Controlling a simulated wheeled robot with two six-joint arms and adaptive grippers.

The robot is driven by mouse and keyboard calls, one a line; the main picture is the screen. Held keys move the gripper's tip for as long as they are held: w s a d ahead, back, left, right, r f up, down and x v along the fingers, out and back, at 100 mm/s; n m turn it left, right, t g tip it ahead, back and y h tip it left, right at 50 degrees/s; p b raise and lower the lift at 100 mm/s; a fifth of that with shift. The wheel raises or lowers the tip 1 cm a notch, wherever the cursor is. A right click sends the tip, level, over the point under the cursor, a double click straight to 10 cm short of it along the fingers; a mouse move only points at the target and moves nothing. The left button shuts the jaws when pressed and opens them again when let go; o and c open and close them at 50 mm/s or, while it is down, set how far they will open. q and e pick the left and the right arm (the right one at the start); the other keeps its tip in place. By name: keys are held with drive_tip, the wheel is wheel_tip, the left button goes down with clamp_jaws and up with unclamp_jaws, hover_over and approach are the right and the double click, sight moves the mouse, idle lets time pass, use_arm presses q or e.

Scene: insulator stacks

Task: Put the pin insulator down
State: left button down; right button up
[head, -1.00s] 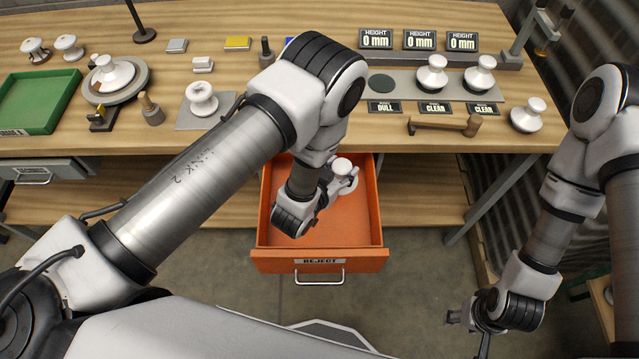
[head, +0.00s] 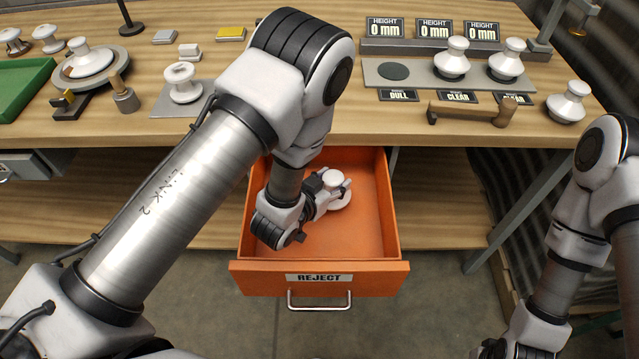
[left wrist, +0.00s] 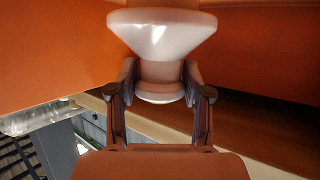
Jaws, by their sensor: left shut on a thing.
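A white pin insulator (head: 334,180) is between the fingers of my left gripper (head: 330,188), inside the open orange reject drawer (head: 370,230). In the left wrist view the pin insulator (left wrist: 161,40) shows its wide flared skirt, with the fingers of my left gripper (left wrist: 160,88) shut on its narrower neck. Orange drawer walls surround it there. I cannot tell whether the insulator touches the drawer floor. My right gripper (head: 495,350) is at the bottom edge of the head view, partly cut off, away from the drawer.
The wooden bench (head: 330,115) above carries several other insulators, a round turntable (head: 90,68), height displays (head: 434,29), a mallet (head: 468,113) and a green tray (head: 22,95). The bench's front edge lies just behind the drawer. The rest of the drawer is empty.

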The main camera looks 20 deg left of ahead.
use_arm(q)
drive_tip(key=a, duration=0.1)
drive_tip(key=w+a, duration=0.1)
drive_tip(key=a, duration=0.1)
drive_tip(key=shift+w+a+f+p, duration=0.2)
drive_tip(key=shift+w+a+p, duration=0.1)
drive_tip(key=shift+f, duration=0.3)
drive_tip(key=shift+d, duration=0.1)
drive_tip(key=c, duration=0.5)
unclamp_jaws()
drive_tip(key=shift+f, duration=0.15)
drive_tip(key=shift+r, duration=0.3)
drive_tip(key=v, duration=0.7)
drive_tip(key=shift+s+b, duration=0.25)
drive_tip(key=shift+b, duration=0.2)
